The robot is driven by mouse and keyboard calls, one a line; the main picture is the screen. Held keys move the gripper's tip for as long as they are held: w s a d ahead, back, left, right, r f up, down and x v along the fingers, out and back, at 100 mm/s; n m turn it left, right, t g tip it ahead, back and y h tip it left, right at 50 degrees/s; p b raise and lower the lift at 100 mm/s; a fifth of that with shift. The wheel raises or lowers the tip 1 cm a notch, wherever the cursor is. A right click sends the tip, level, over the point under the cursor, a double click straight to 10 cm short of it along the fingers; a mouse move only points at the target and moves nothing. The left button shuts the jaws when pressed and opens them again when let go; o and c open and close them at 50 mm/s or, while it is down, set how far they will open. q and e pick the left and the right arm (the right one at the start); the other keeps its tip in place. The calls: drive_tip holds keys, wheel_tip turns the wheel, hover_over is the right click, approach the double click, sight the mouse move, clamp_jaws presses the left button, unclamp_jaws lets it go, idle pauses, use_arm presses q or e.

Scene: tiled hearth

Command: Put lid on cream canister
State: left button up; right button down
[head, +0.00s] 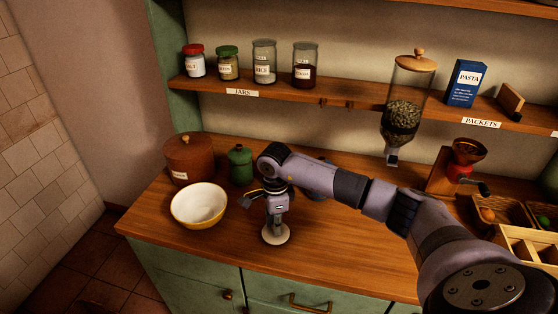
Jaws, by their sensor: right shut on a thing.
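My right gripper (277,222) points down over the front middle of the counter, shut on what looks like a cream lid. This cream round piece (275,239) shows as a pale disc right below the fingers. The fingers hide its middle, and I cannot tell whether it touches anything beneath it. I cannot make out a separate cream canister body; my right arm covers part of the counter behind. My left gripper is not in view.
A cream bowl with a yellow outside (199,205), a brown lidded crock (189,160) and a green lidded canister (240,166) stand left of my gripper. A grinder (462,168) and a divided wooden tray (522,240) are at right.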

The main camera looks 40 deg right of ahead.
drive_tip(key=shift+r+p, duration=1.7)
drive_tip(key=shift+r, duration=1.55)
drive_tip(key=shift+r, duration=0.1)
